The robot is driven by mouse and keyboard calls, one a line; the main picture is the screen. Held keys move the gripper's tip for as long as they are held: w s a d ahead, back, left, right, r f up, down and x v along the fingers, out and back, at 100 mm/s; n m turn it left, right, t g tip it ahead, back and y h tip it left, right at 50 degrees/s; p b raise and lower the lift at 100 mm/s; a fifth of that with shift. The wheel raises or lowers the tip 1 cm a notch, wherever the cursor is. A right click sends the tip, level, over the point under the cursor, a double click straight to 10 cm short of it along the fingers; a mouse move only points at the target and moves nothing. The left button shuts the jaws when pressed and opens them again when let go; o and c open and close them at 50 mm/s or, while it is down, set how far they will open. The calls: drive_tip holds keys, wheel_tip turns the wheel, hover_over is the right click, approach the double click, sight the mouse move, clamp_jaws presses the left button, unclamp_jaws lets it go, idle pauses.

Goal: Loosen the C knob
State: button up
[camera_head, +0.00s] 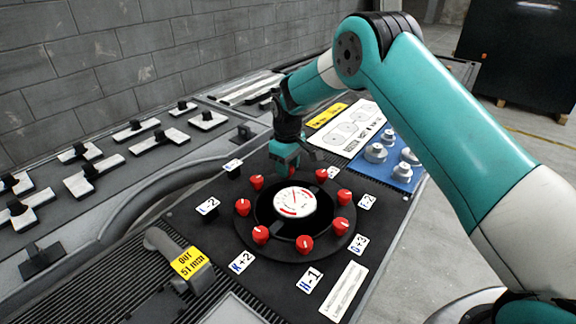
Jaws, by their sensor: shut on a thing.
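Several red knobs, such as the front one (304,243), ring a white round gauge (295,202) on a black dial plate (268,250). My gripper (289,164) reaches down from above to the back of the ring and is shut on the red knob there. That knob is mostly hidden by the fingers; only a bit of red shows below them. The small labels near the gripper are too small or hidden to read.
A yellow-tagged handle (188,262) stands at front left. A blue plate (392,170) with metal knobs lies right of the ring, a white card (352,130) behind it. A curved rail (150,190) and black-handled switches (90,170) are at left, before a block wall.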

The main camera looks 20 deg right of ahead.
drive_tip(key=shift+w+r, duration=0.1)
drive_tip(key=o, duration=0.9)
wheel_tip(320, 180, up, 17)
drive_tip(key=shift+r+b, duration=0.15)
drive_tip(key=shift+b, duration=0.65)
drive_tip(key=s+a+r+y, duration=0.1)
drive_tip(key=s+a+r, duration=0.15)
drive_tip(key=s, duration=0.65)
drive_tip(key=s+a+r+y, duration=0.1)
drive_tip(key=s+r, duration=0.3)
drive_tip(key=s, duration=0.6)
drive_tip(key=s+f, duration=0.1)
drive_tip(key=s, duration=0.5)
drive_tip(key=s+f+y, duration=0.1)
drive_tip(key=s, duration=0.6)
drive_tip(key=s+a+y, duration=0.1)
drive_tip(key=s, duration=0.6)
drive_tip(key=shift+s+f, duration=0.15)
drive_tip(key=shift+f, duration=0.25)
